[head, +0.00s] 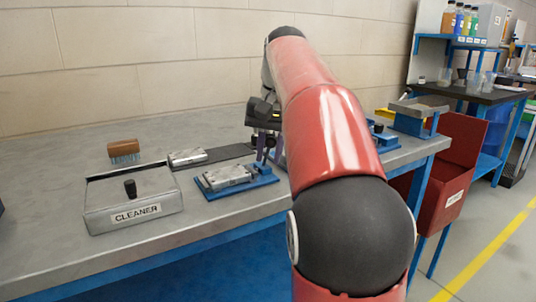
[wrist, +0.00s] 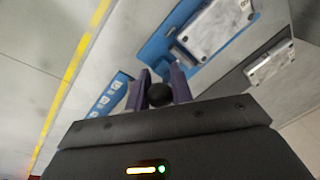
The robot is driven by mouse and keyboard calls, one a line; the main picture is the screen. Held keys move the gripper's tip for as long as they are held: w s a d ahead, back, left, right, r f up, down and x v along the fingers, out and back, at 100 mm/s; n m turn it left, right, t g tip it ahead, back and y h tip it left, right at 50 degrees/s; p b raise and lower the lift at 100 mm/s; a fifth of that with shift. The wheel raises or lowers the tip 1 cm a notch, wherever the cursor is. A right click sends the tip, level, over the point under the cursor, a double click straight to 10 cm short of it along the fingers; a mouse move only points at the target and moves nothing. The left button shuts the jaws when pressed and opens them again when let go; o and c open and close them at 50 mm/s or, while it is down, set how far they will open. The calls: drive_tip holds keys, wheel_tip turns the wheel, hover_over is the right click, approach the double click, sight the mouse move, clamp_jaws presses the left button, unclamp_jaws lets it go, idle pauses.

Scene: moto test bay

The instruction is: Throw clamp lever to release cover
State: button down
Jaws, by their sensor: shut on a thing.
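A silver cover (head: 227,176) sits on a blue clamp fixture (head: 208,193) near the front of the bench. The cover also shows at the top of the wrist view (wrist: 216,28), on the blue fixture plate (wrist: 157,47). The clamp lever's round black knob (wrist: 159,95) is between the two purple fingers of my gripper (wrist: 161,82), which is shut on it. In the head view my gripper (head: 265,149) points down at the right end of the fixture. The lever's shaft is mostly hidden by the fingers.
A grey CLEANER box (head: 150,222) stands left of the fixture, with a brush (head: 123,149) behind it. A second silver part (head: 187,157) lies by a dark strip (head: 229,152). The bench front-left is clear.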

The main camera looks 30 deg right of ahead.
drive_tip(key=shift+s+f+t+b, duration=0.15)
drive_tip(key=shift+s+t+b, duration=0.15)
drive_tip(key=shift+t, duration=0.2)
drive_tip(key=c, duration=1.2)
unclamp_jaws()
drive_tip(key=p+v, duration=0.2)
drive_tip(key=v, duration=0.6)
drive_tip(key=shift+p, duration=0.35)
drive_tip(key=shift+f, duration=0.1)
